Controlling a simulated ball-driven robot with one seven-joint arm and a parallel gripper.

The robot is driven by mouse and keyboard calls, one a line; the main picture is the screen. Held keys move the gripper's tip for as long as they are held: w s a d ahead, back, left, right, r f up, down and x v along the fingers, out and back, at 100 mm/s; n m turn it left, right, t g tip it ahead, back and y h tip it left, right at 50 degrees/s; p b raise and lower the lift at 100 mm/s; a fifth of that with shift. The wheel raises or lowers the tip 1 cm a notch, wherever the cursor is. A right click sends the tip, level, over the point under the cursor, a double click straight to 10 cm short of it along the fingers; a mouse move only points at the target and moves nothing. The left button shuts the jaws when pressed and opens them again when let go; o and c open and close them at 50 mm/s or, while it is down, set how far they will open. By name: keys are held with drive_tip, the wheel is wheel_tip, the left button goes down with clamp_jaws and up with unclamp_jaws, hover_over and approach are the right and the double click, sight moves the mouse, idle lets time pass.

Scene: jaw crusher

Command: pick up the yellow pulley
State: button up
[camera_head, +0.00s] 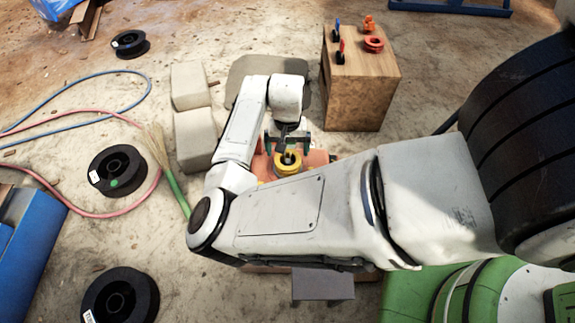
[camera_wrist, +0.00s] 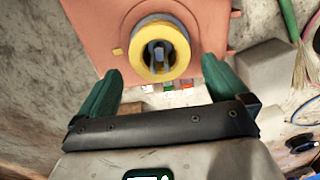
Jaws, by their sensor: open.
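The yellow pulley (camera_wrist: 181,64) is a thick ring on an orange surface (camera_wrist: 98,20) in the wrist view, with a greyish core in its middle. In the head view the yellow pulley (camera_head: 288,168) shows just beyond my forearm, which hides part of the orange thing under it. My gripper (camera_wrist: 160,82) is open, with one green finger on each side of the pulley and a clear gap on both sides. In the head view my gripper (camera_head: 287,140) is right at the pulley. I cannot tell how far above it the fingertips are.
A wooden block (camera_head: 358,90) at the upper right bears a red ring (camera_head: 373,44) and small parts. Grey blocks (camera_head: 195,138) stand left of my arm. Black spools (camera_head: 117,170), a broom (camera_head: 168,165) and hoses (camera_head: 75,210) lie on the floor at left.

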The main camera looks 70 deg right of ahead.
sight(287, 161)
wheel_tip(287, 161, down, 6)
drive_tip(key=b, duration=0.3)
drive_tip(key=shift+r, duration=0.2)
drive_tip(key=c, duration=1.4)
